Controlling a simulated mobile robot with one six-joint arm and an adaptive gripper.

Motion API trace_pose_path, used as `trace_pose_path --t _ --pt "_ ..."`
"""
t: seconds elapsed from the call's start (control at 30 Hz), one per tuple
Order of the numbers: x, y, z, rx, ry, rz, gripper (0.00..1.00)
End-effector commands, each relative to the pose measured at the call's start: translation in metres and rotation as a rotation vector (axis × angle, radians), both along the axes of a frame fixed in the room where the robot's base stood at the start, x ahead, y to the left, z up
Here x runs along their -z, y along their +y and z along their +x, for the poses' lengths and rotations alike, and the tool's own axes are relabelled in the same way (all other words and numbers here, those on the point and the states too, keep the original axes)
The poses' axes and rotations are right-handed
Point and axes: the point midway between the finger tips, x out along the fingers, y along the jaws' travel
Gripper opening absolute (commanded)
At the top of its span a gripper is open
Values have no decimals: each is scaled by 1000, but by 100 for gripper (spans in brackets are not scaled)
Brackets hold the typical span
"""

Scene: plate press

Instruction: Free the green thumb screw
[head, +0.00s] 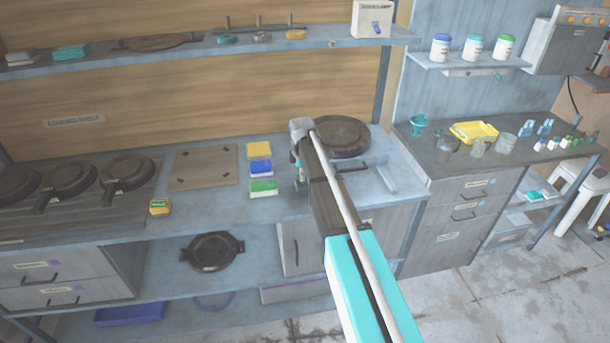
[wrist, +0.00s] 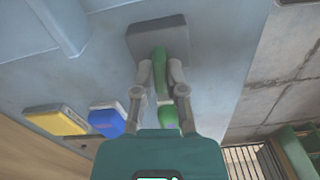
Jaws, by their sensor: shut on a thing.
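The green thumb screw (wrist: 160,66) shows in the wrist view as an upright green piece between my fingertips, against a grey block (wrist: 150,34). My gripper (wrist: 160,74) is shut on it, one finger on each side. The fingers hide its sides, and I cannot tell how it joins the block. In the head view my gripper (head: 299,186) points down at the bench, right of the coloured blocks. My arm hides much of that spot, and the screw cannot be made out there.
Yellow (head: 259,150), blue (head: 261,168) and green (head: 263,187) blocks lie close to the left. A wooden board (head: 204,167) and dark round plates (head: 126,170) lie further left. A large round plate (head: 342,134) stands behind my arm. The bench front is mostly clear.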

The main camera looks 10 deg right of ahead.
Motion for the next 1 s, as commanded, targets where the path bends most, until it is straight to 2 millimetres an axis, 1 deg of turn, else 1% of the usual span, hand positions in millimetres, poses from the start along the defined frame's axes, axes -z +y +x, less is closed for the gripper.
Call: trace_pose_path --t 0.03,0.3,0.77,0.8,0.97,1.0 --pt "0 -2 -3 -27 6 -5 0" --pt "0 -3 -2 -135 5 -6 0" --pt "0 -4 -1 -155 3 -7 0" --pt "0 -4 -1 -154 3 -7 18" --pt "0 -3 -1 -154 2 -6 47" --pt "0 -3 -1 -154 1 -5 50"
